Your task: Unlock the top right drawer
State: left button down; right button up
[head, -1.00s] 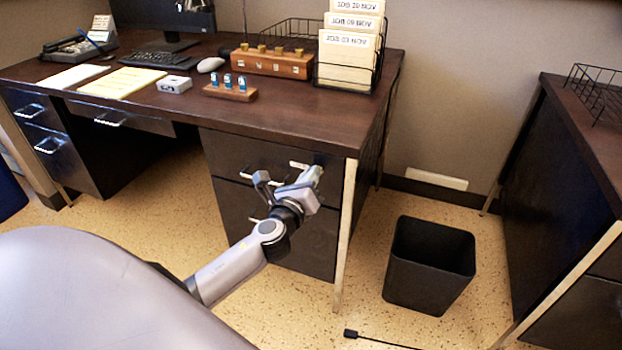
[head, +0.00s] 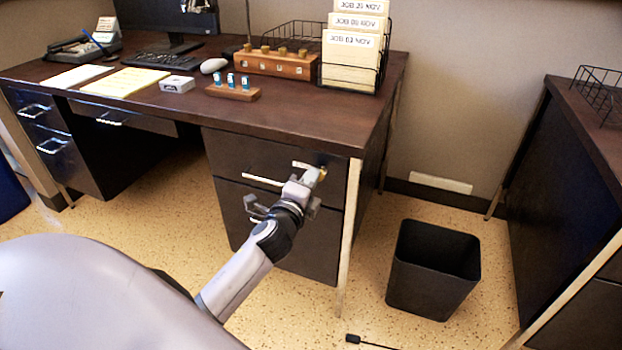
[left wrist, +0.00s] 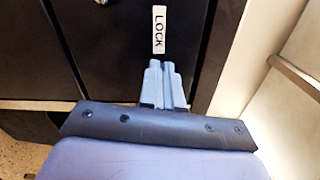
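The top right drawer (head: 238,155) is a dark drawer front under the desk's right end, and it is shut. Its pale bar handle (head: 262,180) is left of my gripper. A white label (head: 301,165) is near the drawer's upper right; in the left wrist view the label (left wrist: 159,30) reads LOCK. My left gripper (head: 314,178) is at the drawer's right side, just below the label. Its fingers (left wrist: 162,82) are together, pointing at the drawer front. A small yellowish spot shows at the tips; I cannot tell whether it is lock or key. The keyhole is hidden. My right gripper is out of view.
A wooden block with three blue-topped pieces (head: 232,90) and a longer block with several brass knobs (head: 275,64) stand on the desk. A wire file rack (head: 380,72) is at its right end. A black bin (head: 432,270) stands on the floor to the right.

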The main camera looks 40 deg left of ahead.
pick_arm(q)
jog(key=shift+w+a+r+n, duration=0.1)
jog(key=shift+r+n, duration=0.05)
jog(key=shift+n, duration=0.75)
jog(key=c, duration=1.3)
grip_release()
jog(key=shift+c, duration=0.2)
jog(key=shift+f, duration=0.2)
jog(key=p+v, duration=0.1)
jog(key=v, duration=0.6)
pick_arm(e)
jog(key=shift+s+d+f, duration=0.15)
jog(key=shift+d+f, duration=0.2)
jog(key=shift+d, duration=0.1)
